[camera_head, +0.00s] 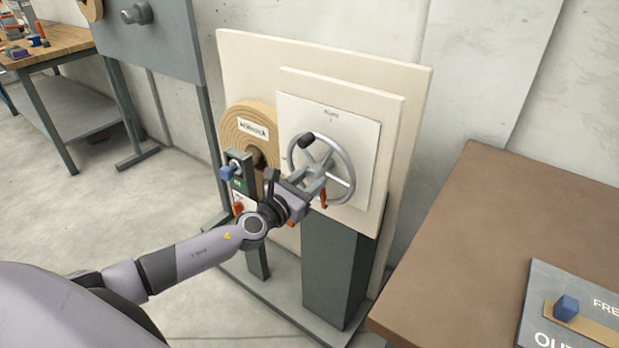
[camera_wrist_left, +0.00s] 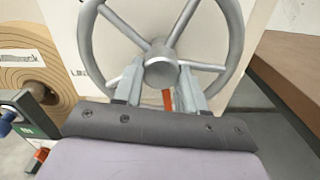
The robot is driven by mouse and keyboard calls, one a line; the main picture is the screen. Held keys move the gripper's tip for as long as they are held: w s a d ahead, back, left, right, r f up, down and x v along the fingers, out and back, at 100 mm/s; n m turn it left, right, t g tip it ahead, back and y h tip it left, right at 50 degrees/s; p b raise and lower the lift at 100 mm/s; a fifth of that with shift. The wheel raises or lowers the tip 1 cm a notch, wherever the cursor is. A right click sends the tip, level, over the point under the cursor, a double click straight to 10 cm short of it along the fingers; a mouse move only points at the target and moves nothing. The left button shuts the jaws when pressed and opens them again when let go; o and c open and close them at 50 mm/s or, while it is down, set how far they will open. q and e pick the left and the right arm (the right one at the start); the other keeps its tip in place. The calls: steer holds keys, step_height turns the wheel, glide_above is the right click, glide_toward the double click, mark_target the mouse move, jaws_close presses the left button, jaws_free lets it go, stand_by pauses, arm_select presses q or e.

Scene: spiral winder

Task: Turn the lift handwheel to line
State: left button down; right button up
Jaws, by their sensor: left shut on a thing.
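The lift handwheel (camera_head: 349,161) is a grey spoked wheel with a black knob (camera_head: 306,139) at its upper left, mounted on a white plate. The plate has small lettering and a short line mark (camera_head: 331,121) above the wheel. My left gripper (camera_head: 318,184) is at the wheel's lower middle, shut on it. In the left wrist view the fingers (camera_wrist_left: 160,90) sit on either side just below the round hub (camera_wrist_left: 163,68). An orange-red pointer (camera_head: 323,198) shows by the fingers, pointing down. The exact part between the fingers is partly hidden. My right gripper is not in view.
A tan spiral roll (camera_head: 244,112) and a switch post with a blue knob (camera_head: 228,173) stand left of the wheel. A brown table (camera_head: 500,220) is at the right, with a panel and blue knob (camera_head: 566,308) on it. Open floor lies left.

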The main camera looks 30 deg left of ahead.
arm_select(q)
steer(key=m+p, duration=0.1)
steer(key=m, duration=0.2)
steer(key=shift+r, duration=0.1)
steer(key=m, duration=0.3)
steer(key=shift+a+p, duration=0.15)
steer(key=shift+p, duration=0.2)
stand_by(0.8)
steer(key=c, duration=0.6)
jaws_free()
steer(key=shift+c, duration=0.2)
steer(key=shift+s, duration=0.1)
steer(key=s, duration=0.7)
steer(key=shift+a+p, duration=0.4)
steer(key=shift+a, duration=0.05)
